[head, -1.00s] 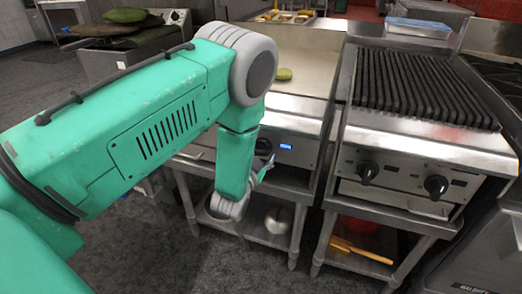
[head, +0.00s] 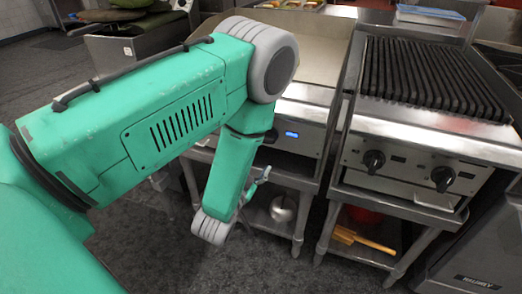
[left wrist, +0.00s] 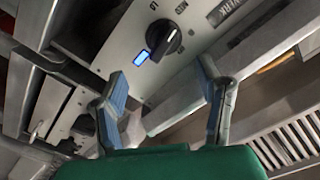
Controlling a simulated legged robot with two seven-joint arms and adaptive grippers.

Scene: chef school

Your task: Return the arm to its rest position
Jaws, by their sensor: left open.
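My left arm (head: 150,120) is green and reaches in from the left of the head view, bent down at a grey joint in front of the griddle. My left gripper (head: 258,182) is small there and partly hidden by the forearm, near the griddle's front. In the left wrist view my left gripper (left wrist: 163,92) has its two blue-grey fingers spread wide, with nothing between them. Beyond the fingers are a black knob (left wrist: 164,40) and a lit blue display (left wrist: 141,57) on a steel panel. My right gripper is not in view.
A charbroiler (head: 425,85) with black grates stands right of the griddle (head: 313,55). Steel shelves below hold a metal bowl (head: 283,208) and a yellow-handled item (head: 360,239). A cart with green cushion-like items (head: 140,25) is at the back left. The floor (head: 150,245) in front is clear.

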